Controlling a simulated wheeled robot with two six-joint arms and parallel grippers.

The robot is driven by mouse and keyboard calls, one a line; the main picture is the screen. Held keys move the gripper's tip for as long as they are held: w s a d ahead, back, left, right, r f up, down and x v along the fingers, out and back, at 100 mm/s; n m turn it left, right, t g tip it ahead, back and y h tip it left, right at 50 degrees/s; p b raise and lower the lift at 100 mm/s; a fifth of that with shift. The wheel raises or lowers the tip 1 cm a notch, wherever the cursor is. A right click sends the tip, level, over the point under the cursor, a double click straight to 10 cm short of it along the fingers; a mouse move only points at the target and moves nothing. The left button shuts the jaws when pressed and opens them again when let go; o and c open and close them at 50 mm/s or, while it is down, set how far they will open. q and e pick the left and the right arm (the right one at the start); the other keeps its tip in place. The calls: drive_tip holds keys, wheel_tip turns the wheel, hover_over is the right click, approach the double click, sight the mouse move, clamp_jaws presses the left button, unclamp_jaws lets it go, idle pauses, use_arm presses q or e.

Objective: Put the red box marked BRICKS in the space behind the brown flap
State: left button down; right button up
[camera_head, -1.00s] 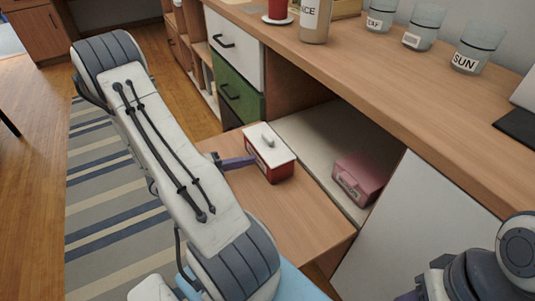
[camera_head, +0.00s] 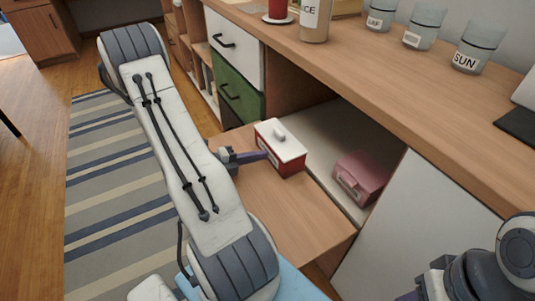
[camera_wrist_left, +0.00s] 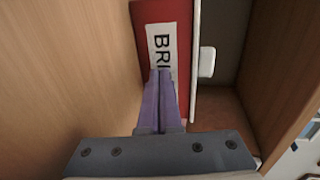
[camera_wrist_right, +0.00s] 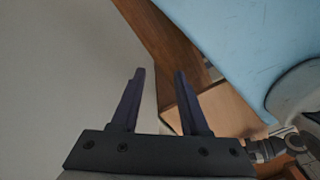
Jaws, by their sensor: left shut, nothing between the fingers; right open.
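The red box (camera_head: 291,165) with a white lid and knob stands upright on the lowered brown flap (camera_head: 290,206), near the opening of the space (camera_head: 325,135) behind it. In the left wrist view its red side (camera_wrist_left: 178,80) shows a label reading "BRI", the rest hidden. My left gripper (camera_head: 264,156) is shut and empty, its fingertips at the box's label side; the left wrist view shows the closed fingers (camera_wrist_left: 161,75) against it. My right gripper (camera_wrist_right: 157,75) is open and empty, away from the box, at the lower right of the head view.
A pink box (camera_head: 360,176) sits inside the space, toward its right side. The counter (camera_head: 380,80) above carries jars and a bottle. A white panel (camera_head: 415,215) closes the cabinet on the right. The space left of the pink box looks clear.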

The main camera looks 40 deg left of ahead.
sight(284, 145)
use_arm(q)
drive_tip(key=shift+w+d+b, duration=0.3)
drive_tip(key=shift+w+d, duration=0.4)
drive_tip(key=shift+w, duration=1.75)
drive_tip(key=shift+w+d+b, duration=0.3)
drive_tip(key=shift+w+d, duration=0.45)
drive_tip(key=shift+w, duration=1.7)
drive_tip(key=shift+w+d+b, duration=0.3)
drive_tip(key=shift+w+d, duration=0.4)
drive_tip(key=shift+w, duration=1.75)
